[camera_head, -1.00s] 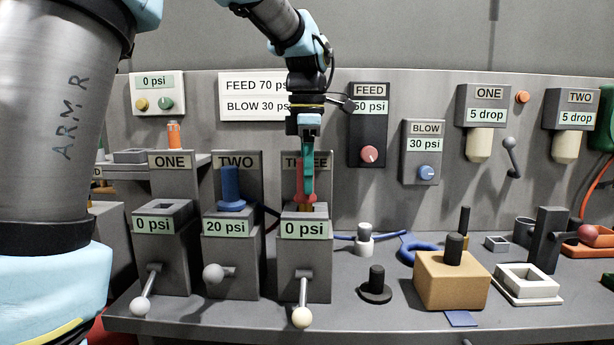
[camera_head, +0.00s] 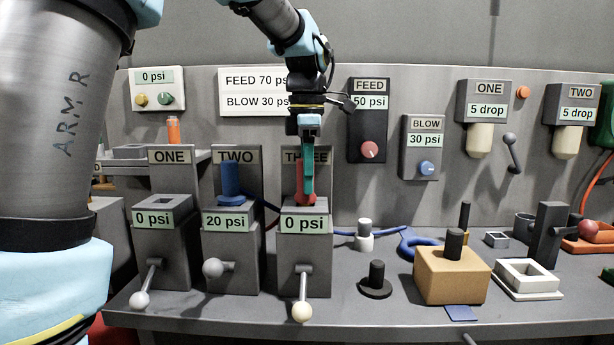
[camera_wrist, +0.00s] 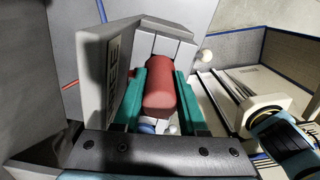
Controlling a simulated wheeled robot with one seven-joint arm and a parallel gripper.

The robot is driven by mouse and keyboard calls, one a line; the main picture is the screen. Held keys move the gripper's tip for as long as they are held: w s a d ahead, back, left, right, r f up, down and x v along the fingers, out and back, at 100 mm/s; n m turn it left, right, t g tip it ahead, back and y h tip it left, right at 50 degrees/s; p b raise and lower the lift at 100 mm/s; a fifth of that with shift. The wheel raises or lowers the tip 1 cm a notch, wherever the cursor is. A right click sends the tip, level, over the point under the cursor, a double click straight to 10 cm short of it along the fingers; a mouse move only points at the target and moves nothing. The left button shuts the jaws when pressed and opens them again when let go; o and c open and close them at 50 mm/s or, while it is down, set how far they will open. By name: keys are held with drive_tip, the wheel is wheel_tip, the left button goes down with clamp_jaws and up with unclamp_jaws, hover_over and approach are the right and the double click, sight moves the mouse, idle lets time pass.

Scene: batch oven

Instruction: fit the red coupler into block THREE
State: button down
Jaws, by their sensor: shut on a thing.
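The red coupler (camera_head: 302,196) is at the top of block THREE (camera_head: 304,247), upright, with its lower end at the block's top opening. How deep it sits cannot be told. My gripper (camera_head: 307,185) points down from above and is shut on the coupler. In the wrist view the red coupler (camera_wrist: 161,90) lies between the two green fingers (camera_wrist: 160,95). Block THREE reads 0 psi and its lever (camera_head: 303,300) hangs down in front. The block's label plate stands behind the coupler, partly hidden by my gripper.
Block TWO (camera_head: 231,250), reading 20 psi, holds a blue coupler (camera_head: 231,180). Block ONE (camera_head: 165,250) has an empty square opening and reads 0 psi. A black peg (camera_head: 376,280) and a tan block (camera_head: 452,275) stand to the right. The feed panel (camera_head: 369,120) is on the back wall.

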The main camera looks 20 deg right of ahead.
drive_tip(key=shift+f, duration=0.15)
idle(0.3)
drive_tip(key=shift+c, duration=1.9)
unclamp_jaws()
